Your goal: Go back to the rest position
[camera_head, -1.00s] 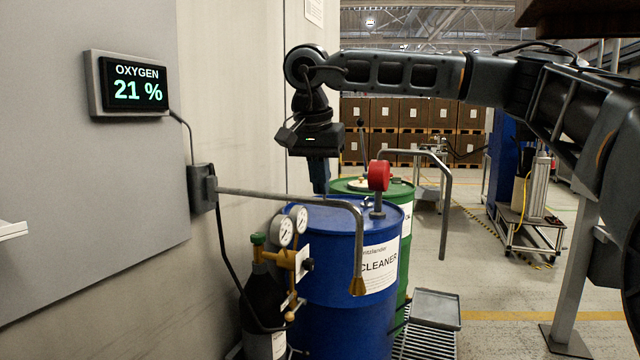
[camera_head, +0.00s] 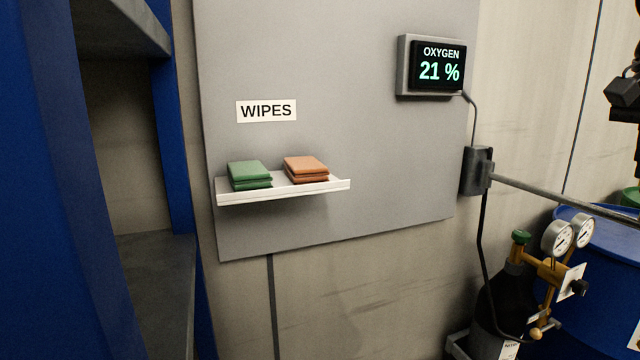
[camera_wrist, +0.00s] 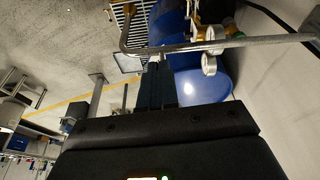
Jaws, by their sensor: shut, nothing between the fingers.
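My gripper (camera_wrist: 155,88) shows in the wrist view as dark fingers held together, with nothing seen between them. It is beside the blue drum (camera_wrist: 205,86) in that view and appears apart from it, though the exact gap cannot be told. The blue drum also shows at the right edge of the head view (camera_head: 605,255), cut off by the frame. A dark part of my arm is at the upper right edge there; my fingers are outside that view.
A metal pipe (camera_wrist: 185,48) crosses near the drum. A gas cylinder (camera_head: 497,310) with gauges (camera_head: 558,238) stands by the wall. The oxygen display (camera_head: 437,66) reads 21 %. A shelf (camera_head: 285,192) holds green (camera_head: 249,174) and brown wipes (camera_head: 306,168). A blue rack (camera_head: 180,120) is at left.

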